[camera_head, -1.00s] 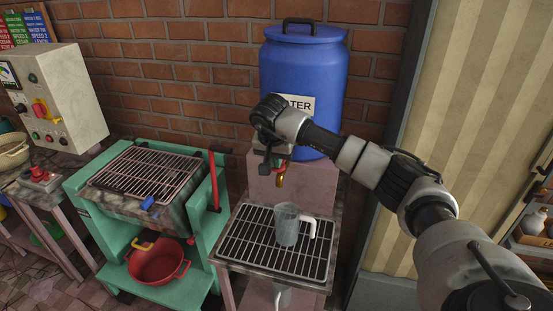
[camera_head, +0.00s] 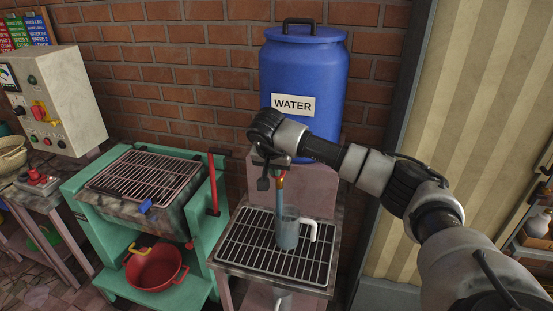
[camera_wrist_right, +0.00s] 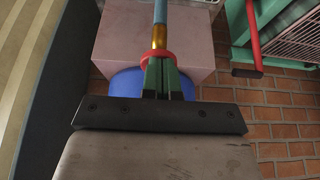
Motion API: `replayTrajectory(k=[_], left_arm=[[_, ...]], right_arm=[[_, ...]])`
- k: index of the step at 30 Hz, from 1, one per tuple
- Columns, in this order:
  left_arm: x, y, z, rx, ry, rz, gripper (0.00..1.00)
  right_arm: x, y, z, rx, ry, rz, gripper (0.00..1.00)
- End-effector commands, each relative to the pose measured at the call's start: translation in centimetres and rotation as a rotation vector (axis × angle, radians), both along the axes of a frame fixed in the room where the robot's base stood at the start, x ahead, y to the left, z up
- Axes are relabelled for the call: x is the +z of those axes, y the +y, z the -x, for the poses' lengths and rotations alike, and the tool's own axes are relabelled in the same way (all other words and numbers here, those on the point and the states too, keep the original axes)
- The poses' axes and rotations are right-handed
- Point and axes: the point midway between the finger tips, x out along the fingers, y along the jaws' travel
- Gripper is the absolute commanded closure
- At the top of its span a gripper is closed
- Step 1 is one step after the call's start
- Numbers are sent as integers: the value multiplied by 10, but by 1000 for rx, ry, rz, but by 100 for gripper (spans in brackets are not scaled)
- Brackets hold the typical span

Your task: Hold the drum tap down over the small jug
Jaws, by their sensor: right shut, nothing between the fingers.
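The blue water drum (camera_head: 305,70) stands on a pink block against the brick wall. Its brass tap (camera_head: 281,181) shows below my right gripper (camera_head: 274,171). A blue stream of water (camera_head: 281,202) runs from the tap into the small clear jug (camera_head: 289,234), which stands upright on the grate. In the right wrist view, my shut fingers (camera_wrist_right: 161,82) are at the red part of the tap (camera_wrist_right: 158,57), with the brass spout (camera_wrist_right: 159,38) and the stream beyond. Nothing is between the fingers. My left gripper is out of view.
The grate (camera_head: 245,254) tops a small stand under the tap. To the left, a green frame (camera_head: 216,215) with a red lever (camera_head: 212,185) holds another grate, with a red pot (camera_head: 155,268) below. A control box (camera_head: 70,100) stands further left.

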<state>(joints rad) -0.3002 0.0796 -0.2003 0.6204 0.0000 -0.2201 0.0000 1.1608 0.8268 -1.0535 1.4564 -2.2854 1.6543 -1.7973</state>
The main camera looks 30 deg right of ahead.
Motion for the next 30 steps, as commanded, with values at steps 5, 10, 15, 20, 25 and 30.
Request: replayTrajectory(k=[5,10,15,20,25,30], left_arm=[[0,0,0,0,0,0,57],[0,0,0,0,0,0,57],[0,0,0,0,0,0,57],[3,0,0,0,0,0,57],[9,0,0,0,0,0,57],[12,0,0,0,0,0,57]], right_arm=[[-1,-1,0,-2,1,1,100],[-1,-1,0,-2,1,1,100],[0,-1,0,-2,1,1,100],[4,-1,0,-2,0,2,100],[12,-1,0,-1,0,1,100],[16,-1,0,-2,1,1,100]])
